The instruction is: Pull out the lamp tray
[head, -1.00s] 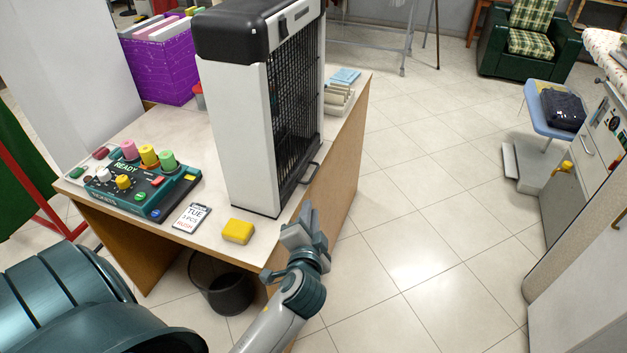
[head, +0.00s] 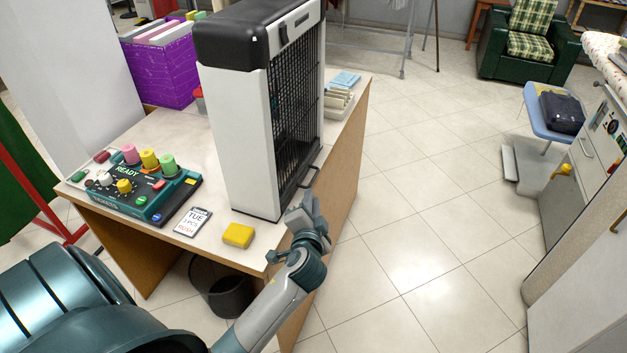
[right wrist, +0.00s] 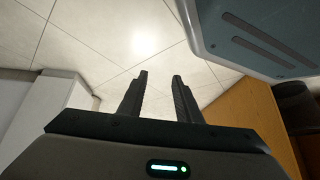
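The tall lamp unit (head: 235,140), white with a black top and a dark mesh front, stands upright on the desk. Its tray is the dark strip at the bottom of the mesh side, with a black bar handle (head: 311,177) sticking out to the right. The tray looks pushed in. My left gripper (head: 305,205) is at the desk's edge, just below the handle in the head view. I cannot tell whether it touches the handle or how far its fingers are apart. My right gripper (right wrist: 160,85) is open and empty, with floor tiles behind its fingers.
On the desk (head: 205,150) are a yellow sponge-like block (head: 238,235), a date card (head: 193,222), and a teal control panel (head: 145,190). A dark bin (head: 222,290) stands below. The floor (head: 420,220) right of the desk is clear.

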